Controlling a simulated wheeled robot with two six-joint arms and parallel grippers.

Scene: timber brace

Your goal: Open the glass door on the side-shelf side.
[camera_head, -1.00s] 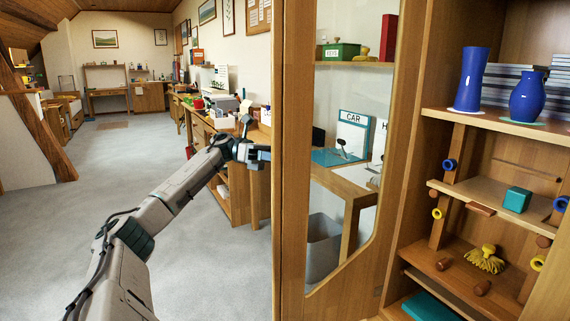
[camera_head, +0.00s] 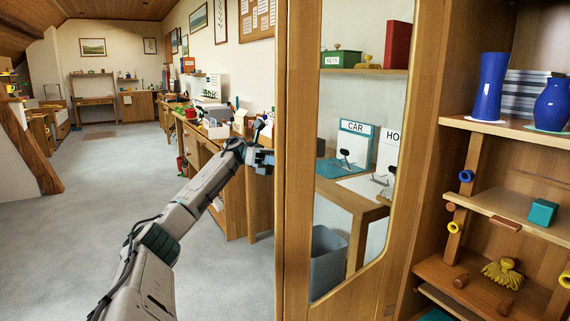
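The glass door (camera_head: 400,215) is a wooden frame around a clear pane, standing open or ajar in the middle of the view. Through the pane a side shelf (camera_head: 365,71) shows, with a green KEYS box, a brush and a red book on it. My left gripper (camera_head: 268,160) is at the left edge of the door's wooden frame. Its fingertips meet or pass behind that edge, so I cannot tell whether it is open or shut on it. My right gripper is not in view.
Open shelves (camera_head: 500,205) with blue vases (camera_head: 490,87), a teal block (camera_head: 542,212) and a yellow brush stand at right. A grey bin (camera_head: 328,262) and a desk with CAR and HO signs show through the glass. Grey floor (camera_head: 110,200) is clear at left.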

